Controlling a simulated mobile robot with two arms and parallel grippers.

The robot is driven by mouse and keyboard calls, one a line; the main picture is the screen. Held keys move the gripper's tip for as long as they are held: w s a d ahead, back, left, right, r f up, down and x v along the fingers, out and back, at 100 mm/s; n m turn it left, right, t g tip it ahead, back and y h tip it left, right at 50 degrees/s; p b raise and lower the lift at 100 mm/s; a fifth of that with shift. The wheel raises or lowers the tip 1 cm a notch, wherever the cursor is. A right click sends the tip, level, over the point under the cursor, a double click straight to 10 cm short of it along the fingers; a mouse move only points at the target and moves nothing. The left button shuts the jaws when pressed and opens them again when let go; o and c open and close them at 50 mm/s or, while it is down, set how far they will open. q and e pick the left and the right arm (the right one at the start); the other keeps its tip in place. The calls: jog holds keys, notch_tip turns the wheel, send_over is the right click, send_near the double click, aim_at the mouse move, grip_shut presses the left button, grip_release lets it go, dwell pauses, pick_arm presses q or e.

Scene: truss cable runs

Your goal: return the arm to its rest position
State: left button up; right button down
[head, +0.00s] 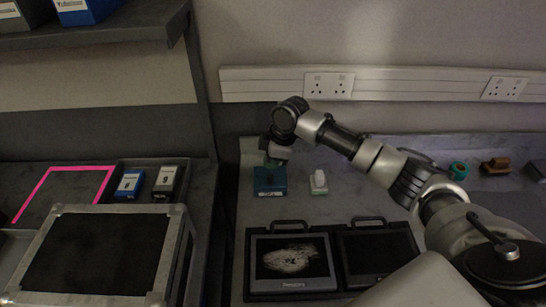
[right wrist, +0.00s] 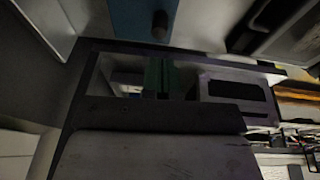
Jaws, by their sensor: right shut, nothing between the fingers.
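My right arm reaches in from the lower right of the head view and bends down at the wrist near the back wall. My right gripper (head: 278,153) points down behind a blue block (head: 270,182), above the back of the worktop. It is shut and holds nothing. The fingertips are small and dark there, so I cannot tell whether they touch anything. The right wrist view is dark; a blue surface with a dark knob (right wrist: 160,25) shows at its top and a green piece (right wrist: 163,78) near its middle. My left gripper is not in view.
A white item (head: 318,182) stands right of the blue block. Two dark-framed screens (head: 291,262) lie in front, under my arm. A teal roll (head: 459,170) and a brown item (head: 495,166) sit at the right. A metal-edged case (head: 172,243) and shelf (head: 100,37) are left.

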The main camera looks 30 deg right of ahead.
pick_arm(q)
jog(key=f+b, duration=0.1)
jog(key=b, duration=0.2)
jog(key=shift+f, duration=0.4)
pick_arm(e)
jog(key=v, duration=1)
jog(key=shift+d+r, duration=0.2)
